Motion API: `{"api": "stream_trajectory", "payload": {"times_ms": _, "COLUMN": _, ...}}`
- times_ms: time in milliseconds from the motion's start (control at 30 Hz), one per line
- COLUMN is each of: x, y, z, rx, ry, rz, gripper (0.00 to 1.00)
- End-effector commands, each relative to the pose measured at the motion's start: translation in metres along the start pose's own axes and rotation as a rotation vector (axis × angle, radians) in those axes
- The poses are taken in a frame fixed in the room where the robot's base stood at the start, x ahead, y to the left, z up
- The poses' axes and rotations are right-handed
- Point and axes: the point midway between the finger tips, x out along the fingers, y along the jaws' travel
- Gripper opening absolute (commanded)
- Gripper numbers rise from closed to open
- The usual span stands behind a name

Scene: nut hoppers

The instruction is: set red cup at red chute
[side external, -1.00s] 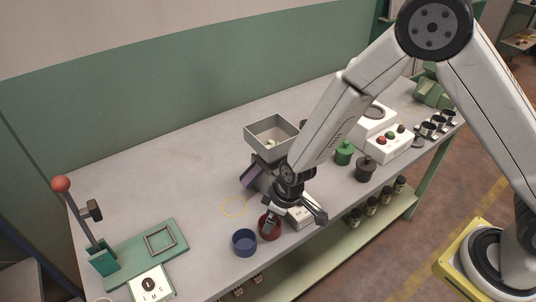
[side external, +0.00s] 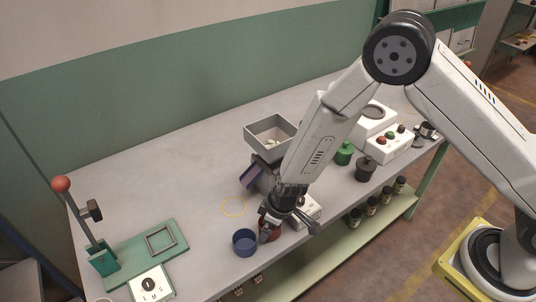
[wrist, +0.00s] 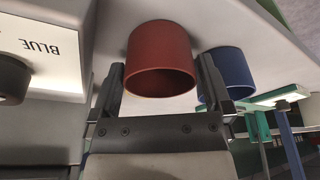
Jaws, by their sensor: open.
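The red cup (side external: 271,236) stands near the front edge of the bench and is mostly hidden behind my gripper (side external: 290,229) in the side view. In the wrist view the red cup (wrist: 160,58) sits between the two fingers of my gripper (wrist: 161,75). The fingers are spread, one on each side of the cup; I cannot tell whether either touches it. No red chute can be made out.
A blue cup (side external: 244,243) stands close left of the red cup. A white box (side external: 305,211) is just right; "BLUE" shows on a white panel (wrist: 40,60). A green lever press (side external: 105,258) stands far left.

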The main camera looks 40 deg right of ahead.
Motion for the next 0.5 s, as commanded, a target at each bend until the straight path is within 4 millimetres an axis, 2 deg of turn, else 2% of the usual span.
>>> {"api": "stream_trajectory", "payload": {"times_ms": 400, "x": -0.0001, "y": -0.0001, "z": 0.0001, "rx": 0.001, "ry": 0.0, "rz": 0.0, "gripper": 1.0}}
{"api": "stream_trajectory", "payload": {"times_ms": 433, "x": -0.0001, "y": -0.0001, "z": 0.0001, "rx": 0.001, "ry": 0.0, "rz": 0.0, "gripper": 0.94}}
{"api": "stream_trajectory", "payload": {"times_ms": 500, "x": -0.0001, "y": -0.0001, "z": 0.0001, "rx": 0.001, "ry": 0.0, "rz": 0.0, "gripper": 0.71}}
